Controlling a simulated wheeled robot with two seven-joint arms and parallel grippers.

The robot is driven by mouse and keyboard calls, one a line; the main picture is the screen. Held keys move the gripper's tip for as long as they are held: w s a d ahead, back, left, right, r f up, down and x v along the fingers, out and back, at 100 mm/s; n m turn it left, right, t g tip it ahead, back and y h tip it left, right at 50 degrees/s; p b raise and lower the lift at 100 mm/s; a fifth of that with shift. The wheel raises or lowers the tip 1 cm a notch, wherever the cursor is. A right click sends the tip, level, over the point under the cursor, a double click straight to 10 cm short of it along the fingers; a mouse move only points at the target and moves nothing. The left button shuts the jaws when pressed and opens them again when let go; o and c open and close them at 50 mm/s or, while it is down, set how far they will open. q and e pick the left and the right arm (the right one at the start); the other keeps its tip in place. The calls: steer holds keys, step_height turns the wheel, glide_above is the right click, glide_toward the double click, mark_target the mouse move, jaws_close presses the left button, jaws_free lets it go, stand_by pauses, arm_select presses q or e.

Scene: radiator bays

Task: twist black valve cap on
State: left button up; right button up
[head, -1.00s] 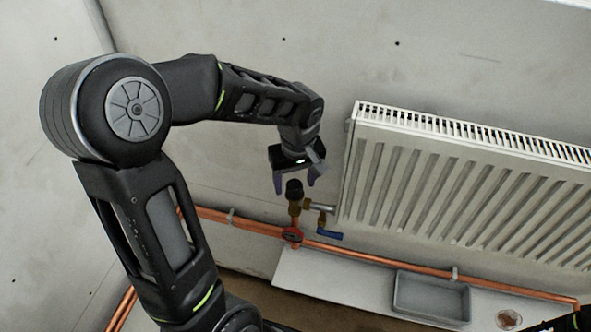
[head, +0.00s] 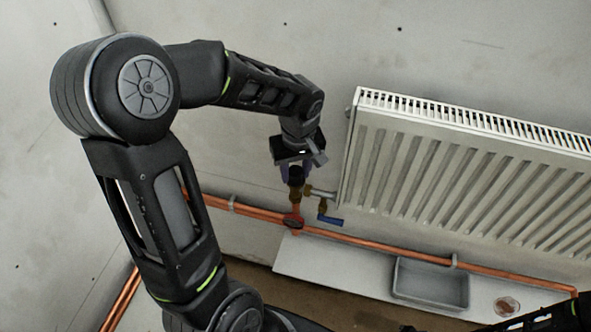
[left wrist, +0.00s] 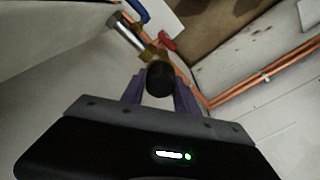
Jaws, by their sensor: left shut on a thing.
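The black valve cap (head: 296,174) sits at the top of the brass valve (head: 295,193) by the radiator's lower left corner. My left gripper (head: 296,178) has come down over the cap from above and is shut on it. In the left wrist view the cap (left wrist: 160,79) lies between the two purple fingers, with the brass valve body (left wrist: 152,54) just beyond it. Whether the cap is fully seated on its thread cannot be told. My right gripper is not in view; only a dark bit of my arm shows at the lower right.
The white radiator (head: 460,165) is close on the right. A blue lever (head: 330,221) and a red handle (head: 292,221) are beside and below the valve. Copper pipes (head: 380,247) run along the wall. A grey tray (head: 430,284) sits on a pale shelf (head: 330,272).

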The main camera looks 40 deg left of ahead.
arm_select(q)
jaws_close()
steer(key=shift+f+b, duration=0.15)
steer(key=shift+b, duration=0.15)
stand_by(0.5)
steer(key=m+p, duration=0.1)
steer(key=m, duration=0.4)
steer(key=shift+s+m+h+p, duration=0.1)
steer(key=shift+m+h+p, duration=0.2)
steer(key=shift+m+p, duration=0.1)
steer(key=m+p, duration=0.1)
steer(key=m, duration=0.3)
steer(key=shift+t+h+p, duration=0.3)
steer(key=shift+p, duration=0.05)
steer(key=shift+m, duration=1.1)
